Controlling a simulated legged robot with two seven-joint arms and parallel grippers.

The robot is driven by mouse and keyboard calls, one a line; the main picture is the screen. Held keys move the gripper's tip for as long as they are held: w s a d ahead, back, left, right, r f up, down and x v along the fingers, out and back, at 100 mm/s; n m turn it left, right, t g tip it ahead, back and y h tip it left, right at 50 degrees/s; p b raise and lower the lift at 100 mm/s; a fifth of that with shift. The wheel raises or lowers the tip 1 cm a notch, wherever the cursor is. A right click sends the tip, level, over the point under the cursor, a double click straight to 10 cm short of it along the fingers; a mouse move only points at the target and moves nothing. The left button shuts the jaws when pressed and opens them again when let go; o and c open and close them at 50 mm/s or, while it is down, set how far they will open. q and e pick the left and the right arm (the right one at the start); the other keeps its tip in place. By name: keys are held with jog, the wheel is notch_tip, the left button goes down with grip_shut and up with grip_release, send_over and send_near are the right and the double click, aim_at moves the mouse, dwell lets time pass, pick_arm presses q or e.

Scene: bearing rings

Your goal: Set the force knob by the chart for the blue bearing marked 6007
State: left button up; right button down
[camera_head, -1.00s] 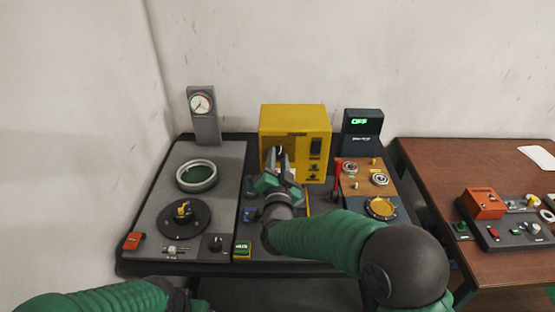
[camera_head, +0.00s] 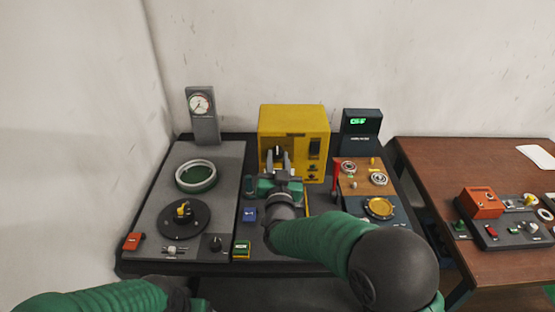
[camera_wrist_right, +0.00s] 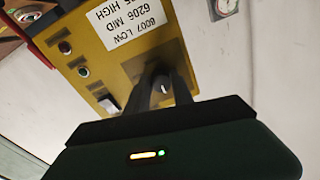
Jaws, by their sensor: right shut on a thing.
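The yellow box (camera_head: 293,120) stands at the back middle of the bench, with a dark force knob (camera_head: 278,151) on its front. My right gripper (camera_head: 279,160) is shut on the knob; the right wrist view shows both fingers (camera_wrist_right: 153,92) around the knob (camera_wrist_right: 165,84). A white chart (camera_wrist_right: 130,18) on the box reads 6007 LOW and 6206 MID, with a HIGH line partly cut off. The knob's pointer setting is hidden by the fingers. I cannot make out a blue bearing marked 6007. My left gripper (camera_head: 188,300) is a dark, partly cut-off shape at the bottom edge.
A grey panel (camera_head: 225,160) with a gauge (camera_head: 200,104), a green-centred ring (camera_head: 196,177) and a black dial (camera_head: 184,216) is at left. A board (camera_head: 362,185) with bearing rings (camera_head: 379,179) is at right, before a green-lit display (camera_head: 361,121). A brown table (camera_head: 430,180) stands farther right.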

jog(key=shift+s+a+f, duration=0.1)
jog(key=shift+f, duration=0.3)
jog(key=c, duration=1.4)
grip_release()
jog(key=shift+o, duration=1.4)
jog(key=shift+r, duration=0.2)
jog(key=s, duration=1.1)
jog(key=s+f+b, duration=0.1)
jog(key=s, duration=0.4)
jog(key=shift+s+d, duration=0.3)
